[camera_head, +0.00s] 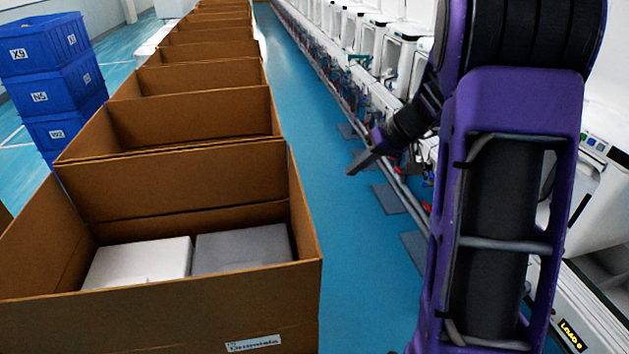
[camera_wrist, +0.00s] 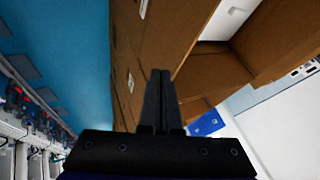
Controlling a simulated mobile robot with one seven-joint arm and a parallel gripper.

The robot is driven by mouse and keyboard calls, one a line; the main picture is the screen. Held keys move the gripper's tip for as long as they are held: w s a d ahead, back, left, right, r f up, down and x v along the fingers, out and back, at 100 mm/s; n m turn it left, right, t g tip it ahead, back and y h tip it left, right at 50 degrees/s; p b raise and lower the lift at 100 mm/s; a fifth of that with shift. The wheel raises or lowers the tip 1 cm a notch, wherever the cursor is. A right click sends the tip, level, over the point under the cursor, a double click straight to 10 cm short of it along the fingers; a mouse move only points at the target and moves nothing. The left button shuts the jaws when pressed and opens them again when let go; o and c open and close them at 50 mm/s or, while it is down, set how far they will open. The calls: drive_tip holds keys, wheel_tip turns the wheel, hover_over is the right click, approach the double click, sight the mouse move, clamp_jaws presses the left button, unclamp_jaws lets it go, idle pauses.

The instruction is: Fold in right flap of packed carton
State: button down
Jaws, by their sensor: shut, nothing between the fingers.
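The nearest brown carton (camera_head: 160,316) stands open at the lower left of the head view. A white box (camera_head: 140,262) and a grey box (camera_head: 243,246) lie side by side inside it. Its right side, with the right flap (camera_head: 302,212), appears upright; I cannot tell where wall ends and flap begins. My gripper (camera_head: 354,170) is shut and empty, over the blue floor to the right of the carton and apart from it. In the wrist view my gripper's fingers (camera_wrist: 160,74) are together, with brown carton faces (camera_wrist: 213,85) beyond them.
More open cartons (camera_head: 190,118) run in a row behind the nearest one. Blue crates (camera_head: 52,82) are stacked at the left. The blue floor aisle (camera_head: 350,270) between is clear.

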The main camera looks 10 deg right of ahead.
drive_tip(key=w+a+f, duration=0.3)
drive_tip(key=a+f, duration=0.4)
drive_tip(key=a, duration=0.1)
drive_tip(key=shift+w+a+f+p, duration=0.35)
drive_tip(key=shift+a+f+p, duration=0.05)
drive_tip(key=shift+p, duration=0.05)
